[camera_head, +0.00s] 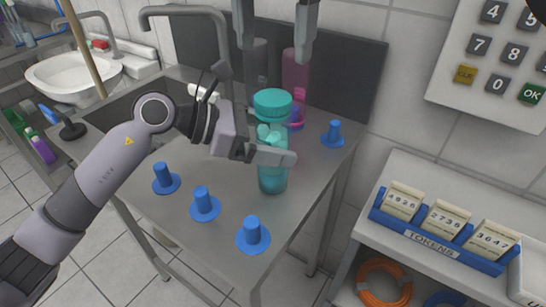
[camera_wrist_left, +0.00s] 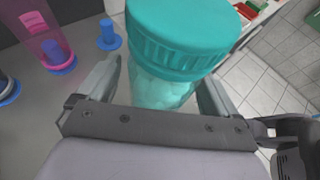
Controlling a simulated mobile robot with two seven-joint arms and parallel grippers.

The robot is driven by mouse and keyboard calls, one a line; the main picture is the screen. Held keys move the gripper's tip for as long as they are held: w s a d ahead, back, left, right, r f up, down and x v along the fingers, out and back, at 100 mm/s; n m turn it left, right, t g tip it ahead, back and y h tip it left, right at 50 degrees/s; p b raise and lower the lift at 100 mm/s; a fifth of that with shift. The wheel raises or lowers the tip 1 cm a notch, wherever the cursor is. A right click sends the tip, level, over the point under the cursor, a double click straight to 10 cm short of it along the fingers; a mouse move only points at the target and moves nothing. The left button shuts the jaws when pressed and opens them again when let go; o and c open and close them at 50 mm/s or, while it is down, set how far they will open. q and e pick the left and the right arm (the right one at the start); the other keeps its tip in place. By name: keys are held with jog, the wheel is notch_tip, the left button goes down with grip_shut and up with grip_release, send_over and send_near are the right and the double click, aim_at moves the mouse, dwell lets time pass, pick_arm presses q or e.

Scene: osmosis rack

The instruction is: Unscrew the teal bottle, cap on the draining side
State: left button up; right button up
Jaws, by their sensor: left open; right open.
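The teal bottle (camera_head: 272,182) stands upright on the steel draining side (camera_head: 225,235), with its wide ribbed teal cap (camera_head: 272,103) on top. In the left wrist view the cap (camera_wrist_left: 185,35) sits over the clear teal body (camera_wrist_left: 160,90). My left gripper (camera_head: 270,152) is open, with its fingers on either side of the bottle below the cap; whether they touch it I cannot tell. My right gripper (camera_head: 277,45) is open and empty, pointing down above the cap. Its fingers stand apart, left and right of the cap in the picture.
Several blue pegs, such as one at the front (camera_head: 253,236) and one at the right (camera_head: 334,134), stand on the draining side. A pink bottle (camera_head: 295,72) stands behind the teal one. A tap (camera_head: 222,45) rises at the sink. A token shelf (camera_head: 450,215) is at the right.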

aim_at(273, 97)
pick_arm(q)
grip_shut()
pick_arm(e)
jog(key=m, duration=1.3)
jog(key=shift+f, duration=4)
jog(key=c, duration=1.1)
